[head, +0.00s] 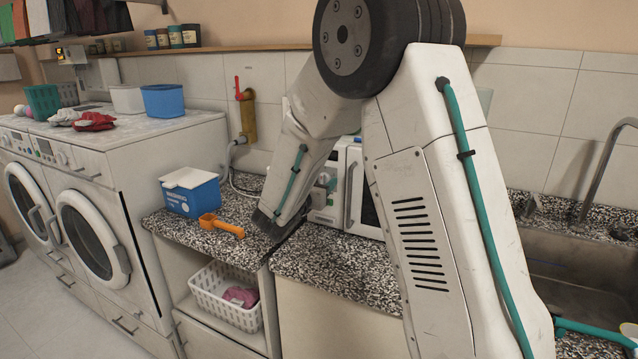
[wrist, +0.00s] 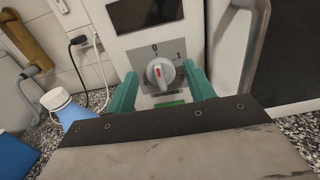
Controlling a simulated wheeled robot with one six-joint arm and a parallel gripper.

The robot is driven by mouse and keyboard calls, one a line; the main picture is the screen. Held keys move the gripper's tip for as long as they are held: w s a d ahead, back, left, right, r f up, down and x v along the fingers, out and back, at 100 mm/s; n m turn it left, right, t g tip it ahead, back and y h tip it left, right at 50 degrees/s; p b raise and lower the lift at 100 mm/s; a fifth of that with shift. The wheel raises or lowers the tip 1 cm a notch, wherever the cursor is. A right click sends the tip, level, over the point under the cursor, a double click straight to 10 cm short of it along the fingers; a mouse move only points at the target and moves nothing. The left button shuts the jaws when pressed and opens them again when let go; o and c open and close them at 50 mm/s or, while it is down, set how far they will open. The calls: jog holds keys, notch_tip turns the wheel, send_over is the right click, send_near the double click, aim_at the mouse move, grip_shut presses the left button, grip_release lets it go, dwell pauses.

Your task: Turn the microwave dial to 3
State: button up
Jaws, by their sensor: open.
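The microwave (head: 355,195) stands on the speckled counter, mostly hidden behind my arm in the head view. In the wrist view, its dark display (wrist: 145,13) is at the top, with a grey round dial (wrist: 164,80) below it. A red mark on the dial points up towards the printed 0; a 1 shows to its right. The 3 cannot be made out. My gripper (wrist: 159,70) is open, with one teal finger on each side of the dial. I cannot tell whether either finger touches it. In the head view the fingers are hidden.
A blue box (head: 190,193) and orange scoop (head: 221,225) lie left on the counter. Cables (wrist: 90,75) hang by the wall. The sink (head: 570,265) is at the right.

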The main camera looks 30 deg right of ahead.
jog(key=c, duration=0.9)
jog(key=shift+c, duration=0.2)
jog(key=shift+m, duration=0.3)
